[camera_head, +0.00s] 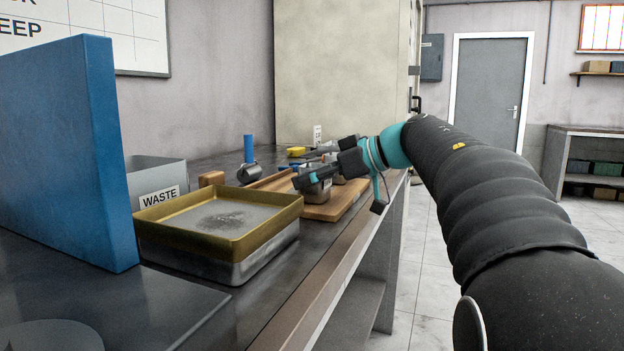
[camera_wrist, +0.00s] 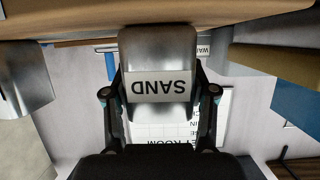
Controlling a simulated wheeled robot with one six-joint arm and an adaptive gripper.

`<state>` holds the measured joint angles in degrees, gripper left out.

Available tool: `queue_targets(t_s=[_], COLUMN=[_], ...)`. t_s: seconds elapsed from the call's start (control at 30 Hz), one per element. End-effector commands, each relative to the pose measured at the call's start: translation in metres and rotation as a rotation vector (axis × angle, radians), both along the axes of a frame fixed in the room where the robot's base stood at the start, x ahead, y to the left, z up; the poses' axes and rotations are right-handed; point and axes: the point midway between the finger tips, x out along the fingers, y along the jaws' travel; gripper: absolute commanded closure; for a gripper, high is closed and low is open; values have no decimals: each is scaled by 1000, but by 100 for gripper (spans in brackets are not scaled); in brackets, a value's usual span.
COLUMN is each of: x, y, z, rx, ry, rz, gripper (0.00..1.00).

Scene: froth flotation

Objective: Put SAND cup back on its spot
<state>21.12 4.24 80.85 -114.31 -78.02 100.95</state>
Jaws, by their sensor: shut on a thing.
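The SAND cup (camera_wrist: 160,60) is a grey metal cup with a white label, and it shows upside down in the wrist view. My gripper (camera_wrist: 159,105) is shut on it, one finger on each side. In the head view my gripper (camera_head: 312,177) reaches in from the right over the wooden board (camera_head: 327,211), with the cup (camera_head: 318,191) partly hidden under its fingers. The cup's base is at or very near the board (camera_wrist: 70,20); I cannot tell whether it touches. The cup's own spot is not clearly visible.
Another metal cup (camera_wrist: 22,88) stands beside the held one. A gold-rimmed tray (camera_head: 290,211) lies in front of the board, with a WASTE bin (camera_head: 151,171) and a tall blue panel (camera_head: 70,150) to the left. A blue-handled item (camera_head: 248,150) stands behind.

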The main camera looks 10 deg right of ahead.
Motion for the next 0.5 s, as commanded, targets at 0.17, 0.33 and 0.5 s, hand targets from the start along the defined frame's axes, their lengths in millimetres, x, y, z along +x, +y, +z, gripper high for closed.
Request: queue_targets(t_s=[0.17, 0.33, 0.5], x=[0, 0, 0], y=[0, 0, -1], z=[0, 0, 1], rx=[0, 0, 0], ry=[0, 0, 0], rz=[0, 0, -1], gripper=[18, 18, 18])
